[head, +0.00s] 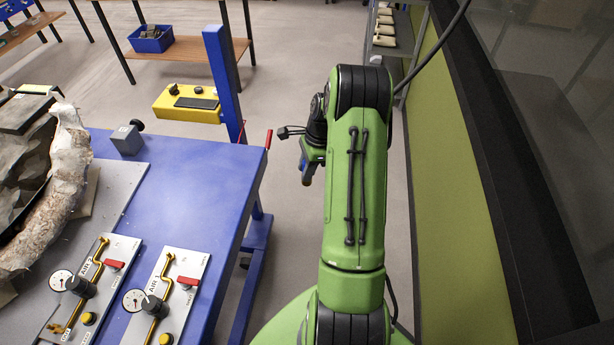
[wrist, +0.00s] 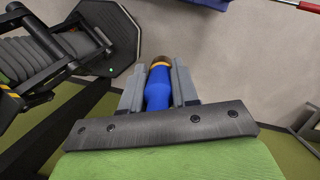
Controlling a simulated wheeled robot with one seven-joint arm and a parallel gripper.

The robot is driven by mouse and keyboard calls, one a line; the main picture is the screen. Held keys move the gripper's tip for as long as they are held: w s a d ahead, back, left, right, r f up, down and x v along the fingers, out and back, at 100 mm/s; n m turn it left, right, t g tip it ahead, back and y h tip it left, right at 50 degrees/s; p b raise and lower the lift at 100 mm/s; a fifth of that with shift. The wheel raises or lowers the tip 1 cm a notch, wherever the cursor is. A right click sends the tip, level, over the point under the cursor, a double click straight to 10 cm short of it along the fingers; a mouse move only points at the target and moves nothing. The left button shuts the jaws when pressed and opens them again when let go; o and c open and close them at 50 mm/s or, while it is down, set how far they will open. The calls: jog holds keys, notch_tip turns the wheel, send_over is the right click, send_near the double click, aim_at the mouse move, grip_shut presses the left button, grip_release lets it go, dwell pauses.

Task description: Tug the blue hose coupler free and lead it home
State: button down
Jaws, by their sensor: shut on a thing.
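The blue coupler (wrist: 156,92) sits between the fingers of my gripper (wrist: 158,80) in the wrist view. It has a blue body, a yellow-orange band and a dark brown end pointing away from the palm. My gripper is shut on it. In the head view my gripper (head: 308,172) hangs over the open floor, right of the blue table (head: 190,185) and apart from it; a bit of blue shows there. No hose is visible on the coupler. On the table are two panels, one at left (head: 62,322) and one at right (head: 190,262), with gauges, yellow pipes and red levers.
A large fossil (head: 70,165) lies at the table's left. A small grey block (head: 127,139) sits near the back edge. A green wall (head: 450,190) closes off the right. Floor between is clear.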

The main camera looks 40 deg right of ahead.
jog(key=w+d+r+p, duration=0.2)
jog(key=w+d+r, duration=0.1)
jog(key=r, duration=0.6)
jog(key=w+d+r+p, duration=0.2)
jog(key=w+d+r, duration=0.1)
jog(key=r, duration=0.6)
jog(key=shift+w+d+r, duration=0.15)
jog(key=shift+w+d, duration=0.05)
jog(key=shift+w, duration=0.55)
